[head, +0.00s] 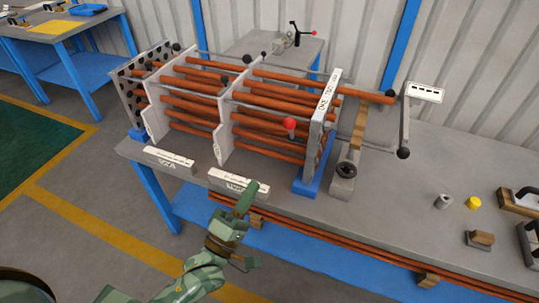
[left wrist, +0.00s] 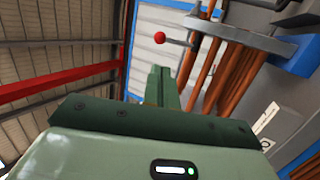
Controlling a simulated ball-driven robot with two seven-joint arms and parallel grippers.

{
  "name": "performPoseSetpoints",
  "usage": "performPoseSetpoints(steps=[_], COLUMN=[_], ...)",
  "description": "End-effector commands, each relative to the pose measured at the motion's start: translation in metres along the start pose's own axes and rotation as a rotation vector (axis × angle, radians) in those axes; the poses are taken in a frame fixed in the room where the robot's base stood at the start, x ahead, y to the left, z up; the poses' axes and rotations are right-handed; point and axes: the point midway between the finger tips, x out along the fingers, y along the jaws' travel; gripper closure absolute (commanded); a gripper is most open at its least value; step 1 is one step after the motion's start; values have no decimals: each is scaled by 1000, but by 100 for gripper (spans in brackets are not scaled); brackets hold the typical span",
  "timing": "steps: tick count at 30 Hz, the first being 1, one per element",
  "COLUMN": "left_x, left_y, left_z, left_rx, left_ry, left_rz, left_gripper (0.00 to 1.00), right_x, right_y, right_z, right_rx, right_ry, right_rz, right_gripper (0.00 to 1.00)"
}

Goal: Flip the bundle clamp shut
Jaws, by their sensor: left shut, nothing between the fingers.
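A bundle of copper-coloured tubes (head: 190,104) runs through upright pale plates on the workbench. A red ball knob (head: 290,123) on a short lever stands at the front of the bundle, near the right end plate; I take it as the bundle clamp's handle. The clamp's body is hard to make out among the tubes. The knob also shows in the left wrist view (left wrist: 160,37), beyond the fingers. My left gripper (head: 246,192) is shut and empty, in front of the bench edge, below and left of the knob and apart from it. My right gripper is out of view.
A white label block (head: 239,183) lies on the bench edge close behind the left gripper, another (head: 169,159) farther left. Small parts, including a yellow cap (head: 473,202), lie at right.

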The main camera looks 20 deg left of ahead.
Motion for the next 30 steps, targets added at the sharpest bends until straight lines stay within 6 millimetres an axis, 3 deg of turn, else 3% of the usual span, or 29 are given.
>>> performPoseSetpoints(steps=[5, 18, 24, 30], left_x=[25, 113, 132, 137], left_y=[2, 0, 0, 0], left_z=[0, 0, 0, 0], left_rx=[0, 1, 2, 1], left_ry=[2, 2, 0, 0], left_rz=[4, 1, 0, -1], left_gripper=[100, 100, 100, 100], right_x=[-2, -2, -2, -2], right_y=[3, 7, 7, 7], right_z=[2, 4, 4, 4], right_rx=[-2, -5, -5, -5], right_ry=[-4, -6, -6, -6], right_rz=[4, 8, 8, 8], right_gripper=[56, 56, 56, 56])
